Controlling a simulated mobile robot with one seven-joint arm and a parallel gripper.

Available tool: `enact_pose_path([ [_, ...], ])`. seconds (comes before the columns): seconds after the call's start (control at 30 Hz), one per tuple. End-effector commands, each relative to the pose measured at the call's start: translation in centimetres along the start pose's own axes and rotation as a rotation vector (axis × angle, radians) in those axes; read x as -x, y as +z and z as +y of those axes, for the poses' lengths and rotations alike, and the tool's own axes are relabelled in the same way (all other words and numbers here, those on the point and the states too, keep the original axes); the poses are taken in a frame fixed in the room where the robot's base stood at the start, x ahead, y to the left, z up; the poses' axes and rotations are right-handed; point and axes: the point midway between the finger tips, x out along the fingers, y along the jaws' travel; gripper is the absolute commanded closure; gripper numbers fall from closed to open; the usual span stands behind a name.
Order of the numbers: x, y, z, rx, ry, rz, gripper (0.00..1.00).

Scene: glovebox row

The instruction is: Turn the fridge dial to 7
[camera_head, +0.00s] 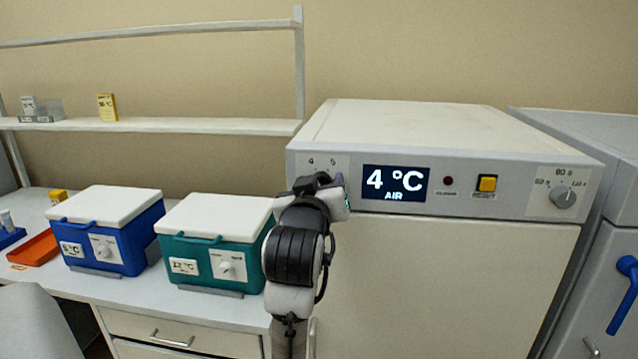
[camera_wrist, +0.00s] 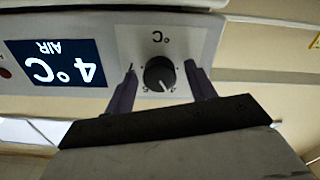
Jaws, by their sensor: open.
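The fridge (camera_head: 450,270) is a pale cabinet with a display (camera_head: 395,184) reading "4 °C AIR". In the wrist view, which is upside down, its dial (camera_wrist: 160,72) is a round black knob with a white pointer line on a white plate. The line points down and slightly right, toward the mark that looks like 4, with a 5 beside it. My gripper (camera_wrist: 161,67) is open, one finger on either side of the dial, with gaps showing. In the head view my gripper (camera_head: 335,190) hides the dial below the plate's 4 and 5.
A yellow button (camera_head: 487,183) and another grey knob (camera_head: 563,196) with 60 and 80 marks sit on the same panel. A teal cooler (camera_head: 215,245) and a blue cooler (camera_head: 108,232) stand left on the bench. A grey cabinet with a blue handle (camera_head: 622,295) stands right.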

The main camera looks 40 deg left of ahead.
Motion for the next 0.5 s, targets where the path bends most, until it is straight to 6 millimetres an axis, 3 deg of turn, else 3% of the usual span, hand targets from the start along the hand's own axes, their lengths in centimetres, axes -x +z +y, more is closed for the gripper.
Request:
enact_pose_path([
  [0.13, 0.02, 0.02, -0.01, 0.0, 0.0, 0.0, 0.45],
  [0.5, 0.05, -0.01, -0.01, 0.0, 0.0, 0.0, 0.89],
])
